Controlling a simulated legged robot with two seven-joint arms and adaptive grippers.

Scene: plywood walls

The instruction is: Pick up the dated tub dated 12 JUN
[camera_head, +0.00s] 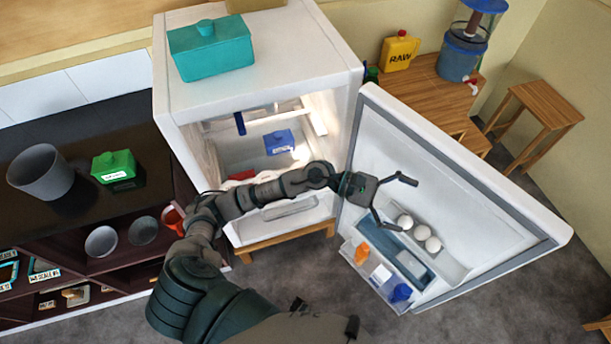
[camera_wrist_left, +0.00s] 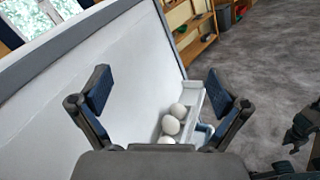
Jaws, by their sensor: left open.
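A green lidded tub (camera_head: 116,170) with a white label stands on the dark counter at the left. A blue lidded tub (camera_head: 279,142) with a pale label sits inside the open fridge. No date can be read on either tub at this size. My left gripper (camera_head: 396,204) is open and empty in front of the inner side of the fridge door, above the door shelf and apart from both tubs. Its two spread fingers show in the left wrist view (camera_wrist_left: 160,92), facing the door.
The fridge door (camera_head: 470,190) stands wide open, with white eggs (camera_head: 421,232) and small bottles on its shelves. A teal box (camera_head: 211,50) sits on the fridge top. A grey bucket (camera_head: 40,172) is on the counter. A yellow can (camera_head: 400,51) stands behind the door.

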